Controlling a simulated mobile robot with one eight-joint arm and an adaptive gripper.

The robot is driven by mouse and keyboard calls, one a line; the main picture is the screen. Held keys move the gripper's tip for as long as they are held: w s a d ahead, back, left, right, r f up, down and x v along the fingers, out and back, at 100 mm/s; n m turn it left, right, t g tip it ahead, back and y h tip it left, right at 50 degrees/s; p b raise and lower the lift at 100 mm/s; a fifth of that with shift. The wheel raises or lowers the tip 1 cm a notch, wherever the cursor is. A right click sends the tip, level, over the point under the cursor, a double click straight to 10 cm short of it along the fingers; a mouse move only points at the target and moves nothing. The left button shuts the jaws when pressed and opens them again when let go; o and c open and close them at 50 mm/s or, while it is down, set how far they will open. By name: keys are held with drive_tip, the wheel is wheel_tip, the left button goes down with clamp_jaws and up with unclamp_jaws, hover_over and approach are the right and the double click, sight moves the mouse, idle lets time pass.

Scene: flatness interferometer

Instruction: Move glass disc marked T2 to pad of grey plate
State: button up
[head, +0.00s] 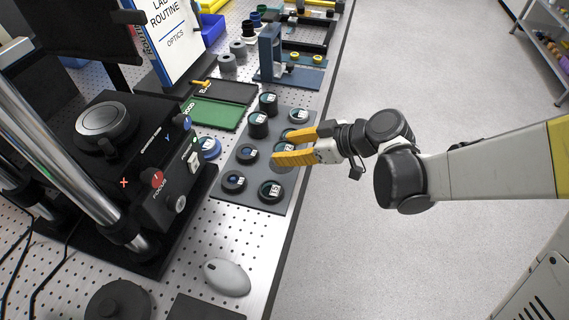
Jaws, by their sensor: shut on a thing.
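The grey plate (253,177) lies on the perforated bench in the head view. Several dark round holders with labelled discs stand on it, some taller than others. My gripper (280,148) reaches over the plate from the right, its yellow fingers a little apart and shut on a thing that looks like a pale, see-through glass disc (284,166). The fingers hide much of it, and I cannot read its mark or tell its height above the plate. The labels on the other discs are too small to read surely; T2 is not legible anywhere.
A mouse (227,277) lies in front. The bench's right edge is close to the plate, with open floor beyond.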

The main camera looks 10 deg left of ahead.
drive_tip(key=shift+w+a+f, duration=0.1)
drive_tip(key=shift+a+f, duration=0.3)
drive_tip(key=shift+f+b, duration=1.15)
drive_tip(key=shift+f, duration=0.65)
drive_tip(key=shift+f, duration=0.15)
drive_tip(key=o, duration=1.1)
